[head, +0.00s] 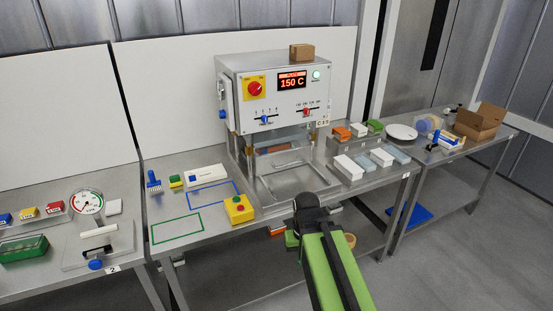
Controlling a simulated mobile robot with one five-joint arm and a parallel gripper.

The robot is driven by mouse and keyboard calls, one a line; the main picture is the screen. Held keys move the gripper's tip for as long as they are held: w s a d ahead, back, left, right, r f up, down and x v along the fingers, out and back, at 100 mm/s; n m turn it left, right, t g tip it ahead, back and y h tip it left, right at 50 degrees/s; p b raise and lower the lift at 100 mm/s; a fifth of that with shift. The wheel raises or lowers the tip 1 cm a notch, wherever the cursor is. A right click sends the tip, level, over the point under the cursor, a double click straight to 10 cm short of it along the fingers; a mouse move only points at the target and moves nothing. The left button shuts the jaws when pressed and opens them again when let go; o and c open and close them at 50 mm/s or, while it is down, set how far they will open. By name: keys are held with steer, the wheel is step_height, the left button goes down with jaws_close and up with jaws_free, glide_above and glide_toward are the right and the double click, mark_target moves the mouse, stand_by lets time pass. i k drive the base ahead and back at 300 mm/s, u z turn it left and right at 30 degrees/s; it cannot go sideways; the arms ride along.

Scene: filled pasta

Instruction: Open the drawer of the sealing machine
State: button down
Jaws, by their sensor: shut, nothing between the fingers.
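The sealing machine (275,100) stands on the middle bench, a grey box with a red dial, a display reading 150 C and two sliders. Below its head, between two posts, a metal tray-like frame, which looks like the drawer (300,183), lies low at the front. How far it is out I cannot tell. My gripper (306,203) is at the end of my green and black arm, in front of the bench's front edge and just short of the frame. It looks shut and empty; its fingertips are small and partly hidden by the dark wrist.
A yellow button box (239,209) stands left of the frame, beside green and blue outlines on the bench. A rack of white and grey packs (362,165) stands to the right. A small cardboard box (301,51) sits on the machine. A gauge (87,203) stands at the left.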

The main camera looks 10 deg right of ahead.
mark_target(271, 162)
steer(key=i, duration=0.8)
steer(key=z, duration=0.1)
steer(key=k, duration=0.1)
steer(key=u, duration=2.45)
steer(key=k, duration=0.55)
steer(key=z, duration=0.25)
steer(key=i, duration=0.5)
steer(key=u, duration=0.1)
